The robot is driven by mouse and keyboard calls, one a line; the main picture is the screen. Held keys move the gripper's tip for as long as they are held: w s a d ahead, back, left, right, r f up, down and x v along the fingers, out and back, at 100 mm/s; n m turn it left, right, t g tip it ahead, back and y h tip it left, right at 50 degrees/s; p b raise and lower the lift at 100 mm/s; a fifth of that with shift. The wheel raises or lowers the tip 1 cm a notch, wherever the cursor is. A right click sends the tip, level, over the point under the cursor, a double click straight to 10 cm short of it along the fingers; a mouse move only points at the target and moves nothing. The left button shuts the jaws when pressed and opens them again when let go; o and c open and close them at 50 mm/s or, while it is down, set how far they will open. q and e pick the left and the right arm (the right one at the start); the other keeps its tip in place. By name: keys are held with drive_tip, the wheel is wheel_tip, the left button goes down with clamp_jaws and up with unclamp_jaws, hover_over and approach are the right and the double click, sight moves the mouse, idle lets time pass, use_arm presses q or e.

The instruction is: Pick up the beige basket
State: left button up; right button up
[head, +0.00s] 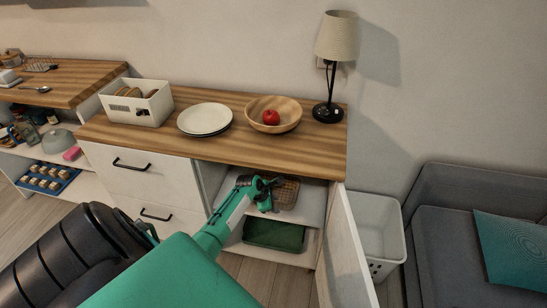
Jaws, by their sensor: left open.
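A beige-brown woven basket (288,194) sits on the upper shelf inside the open cabinet under the wooden counter, in the head view. My left arm reaches in from the lower left. My left gripper (270,183) is at the cabinet opening, open, at the left side of the basket. It covers the basket's left part, and I cannot tell whether it touches it. My right gripper is not in view.
The cabinet's white door (345,250) stands open on the right. A green tray (274,235) lies on the lower shelf. A plate (205,119), a wooden bowl (287,114) and a lamp (331,70) stand on the counter (240,148) above.

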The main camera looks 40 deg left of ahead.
use_arm(q)
drive_tip(key=shift+f, duration=0.2)
idle(0.3)
clamp_jaws()
